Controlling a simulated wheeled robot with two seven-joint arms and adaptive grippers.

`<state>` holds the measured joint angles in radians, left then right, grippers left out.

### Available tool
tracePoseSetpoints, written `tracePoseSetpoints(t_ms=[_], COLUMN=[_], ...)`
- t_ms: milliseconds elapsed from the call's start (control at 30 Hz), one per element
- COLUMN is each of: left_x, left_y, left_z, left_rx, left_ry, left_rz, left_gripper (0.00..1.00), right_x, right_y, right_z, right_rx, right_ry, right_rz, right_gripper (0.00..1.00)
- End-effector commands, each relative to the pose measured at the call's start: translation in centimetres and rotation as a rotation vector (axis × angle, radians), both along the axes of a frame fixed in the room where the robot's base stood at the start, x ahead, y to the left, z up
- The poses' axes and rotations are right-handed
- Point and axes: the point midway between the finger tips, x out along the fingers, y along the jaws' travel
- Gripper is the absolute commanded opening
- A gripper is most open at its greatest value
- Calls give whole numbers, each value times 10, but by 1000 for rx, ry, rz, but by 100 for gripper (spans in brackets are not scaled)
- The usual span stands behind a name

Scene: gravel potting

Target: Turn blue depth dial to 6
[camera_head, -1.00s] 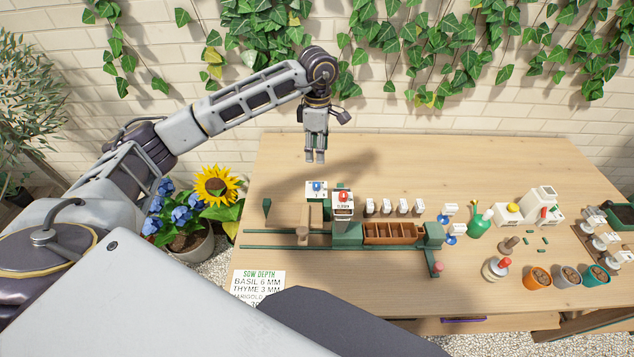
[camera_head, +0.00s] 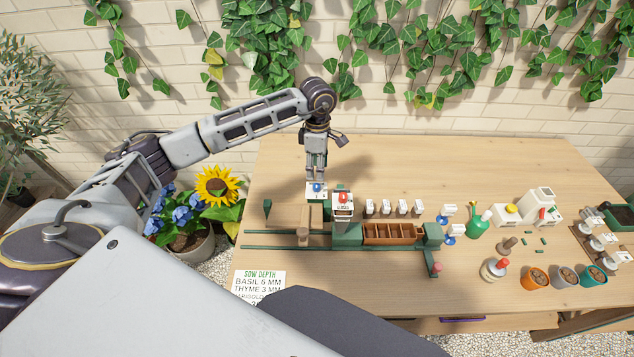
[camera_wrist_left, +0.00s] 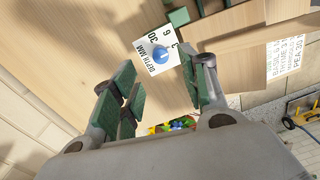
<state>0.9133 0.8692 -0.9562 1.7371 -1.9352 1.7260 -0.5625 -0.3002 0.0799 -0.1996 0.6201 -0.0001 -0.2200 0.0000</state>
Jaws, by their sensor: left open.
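The blue depth dial (camera_head: 317,187) sits on a small white plate at the left end of the green seeding machine (camera_head: 347,234). In the left wrist view the dial (camera_wrist_left: 160,57) shows as a round blue knob on a white plate marked "DEPTH MM" (camera_wrist_left: 150,50) with numbers including 3, 6 and 30. My left gripper (camera_head: 317,177) points down just above the dial. Its green-padded fingers (camera_wrist_left: 158,90) are apart, with the dial between or just beyond their tips; contact cannot be told. The dial's pointer is too small to read. My right gripper is not in view.
A red dial (camera_head: 343,197) stands close to the right of the blue one. A "SOW DEPTH" card (camera_head: 258,285) lists basil 6 mm and thyme 3 mm. A brown compartment tray (camera_head: 390,233) and several white labelled holders stand to the right. The table behind is clear.

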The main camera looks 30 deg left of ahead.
Motion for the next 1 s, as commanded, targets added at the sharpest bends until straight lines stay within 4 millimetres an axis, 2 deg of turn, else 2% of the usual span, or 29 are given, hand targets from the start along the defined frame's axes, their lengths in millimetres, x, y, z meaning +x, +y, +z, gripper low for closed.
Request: tracePoseSetpoints(t_ms=[500, 700, 1000], left_x=[-2, -2, -2], left_y=[-1, -1, -1], left_z=[-63, -74, -76], left_rx=[0, 0, 0], left_ry=[1, 0, -1], left_rz=[0, -1, -1], left_gripper=[44, 44, 44], right_x=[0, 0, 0], right_y=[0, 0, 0], right_z=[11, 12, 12], right_rx=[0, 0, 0], right_ry=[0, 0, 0], right_rz=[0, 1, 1], right_gripper=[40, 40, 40])
